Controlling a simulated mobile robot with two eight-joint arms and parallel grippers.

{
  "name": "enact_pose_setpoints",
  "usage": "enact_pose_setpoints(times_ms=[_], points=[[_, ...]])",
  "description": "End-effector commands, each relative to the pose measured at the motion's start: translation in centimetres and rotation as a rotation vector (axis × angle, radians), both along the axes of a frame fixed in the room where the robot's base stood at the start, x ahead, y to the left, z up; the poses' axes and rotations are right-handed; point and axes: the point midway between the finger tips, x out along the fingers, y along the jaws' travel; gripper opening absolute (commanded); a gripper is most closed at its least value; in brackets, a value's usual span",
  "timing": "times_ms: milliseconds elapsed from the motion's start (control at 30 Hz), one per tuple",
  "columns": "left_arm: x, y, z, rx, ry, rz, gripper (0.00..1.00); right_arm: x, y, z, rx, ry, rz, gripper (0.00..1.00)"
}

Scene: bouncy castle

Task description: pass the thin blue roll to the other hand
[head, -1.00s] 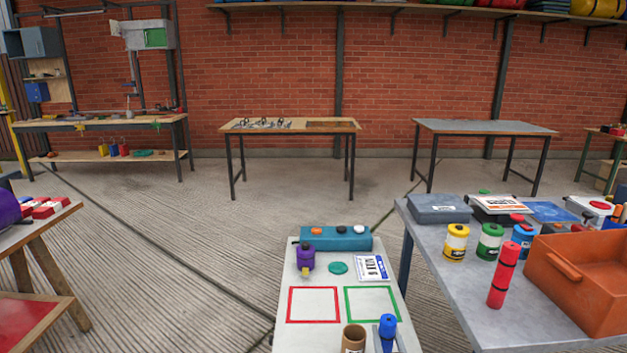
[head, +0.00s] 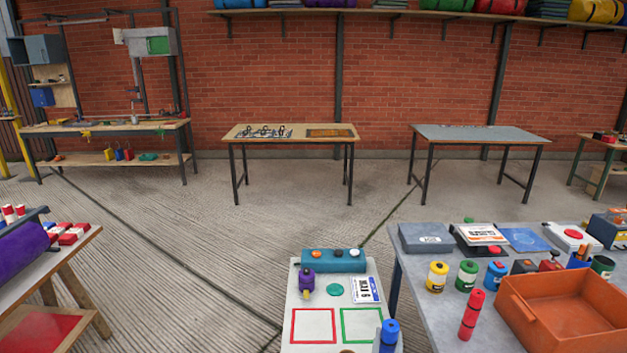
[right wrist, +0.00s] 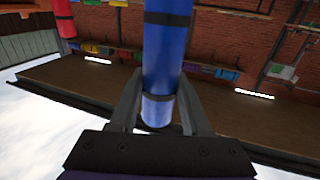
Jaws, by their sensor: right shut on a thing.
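The thin blue roll (head: 389,334) stands upright at the bottom edge of the head view, in front of the small white table. It has dark bands and also fills the middle of the right wrist view (right wrist: 167,55). My right gripper (right wrist: 160,92) is shut on its lower part, one dark finger on each side. In the head view, that gripper is mostly cut off by the bottom edge. My left gripper is not in view.
The small white table (head: 304,276) carries a teal box (head: 333,260) and red and green square outlines. On the right table (head: 436,312) stand a red roll (head: 472,315) and an orange crate (head: 522,310). A purple roll (head: 20,248) lies at the far left.

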Motion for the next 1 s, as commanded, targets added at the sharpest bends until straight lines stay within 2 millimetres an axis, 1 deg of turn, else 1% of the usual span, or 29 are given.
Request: enact_pose_setpoints(times_ms=[33, 100, 267, 367, 467, 600, 733, 967, 1000], points=[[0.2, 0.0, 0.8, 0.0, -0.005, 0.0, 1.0, 0.1, 0.1, 0.7, -0.001, -0.002, -0.003, 0.0], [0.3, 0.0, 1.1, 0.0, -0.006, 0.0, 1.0, 0.0, 0.0, 0.7, 0.0, -0.001, -0.007, 0.0], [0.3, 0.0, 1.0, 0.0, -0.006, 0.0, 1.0, -0.1, 0.0, 0.6, 0.0, 0.001, -0.009, 0.0], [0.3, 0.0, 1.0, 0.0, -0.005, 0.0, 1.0, -0.4, 0.5, 0.7, -0.001, 0.0, 0.011, 0.0], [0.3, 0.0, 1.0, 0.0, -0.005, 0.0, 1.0, -1.0, 1.8, 1.0, -0.001, -0.001, 0.065, 0.0], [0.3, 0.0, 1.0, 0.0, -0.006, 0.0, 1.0, -2.5, 4.9, 1.7, -0.002, 0.001, 0.192, 0.0], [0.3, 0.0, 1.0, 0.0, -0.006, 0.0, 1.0, -3.6, 7.5, 2.3, -0.003, 0.002, 0.3, 0.0], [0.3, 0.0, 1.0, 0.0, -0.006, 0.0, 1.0, -4.4, 9.4, 2.7, -0.001, -0.001, 0.379, 0.0], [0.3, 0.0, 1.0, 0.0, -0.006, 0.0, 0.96, -4.5, 9.6, 2.8, -0.001, 0.0, 0.386, 0.0]])
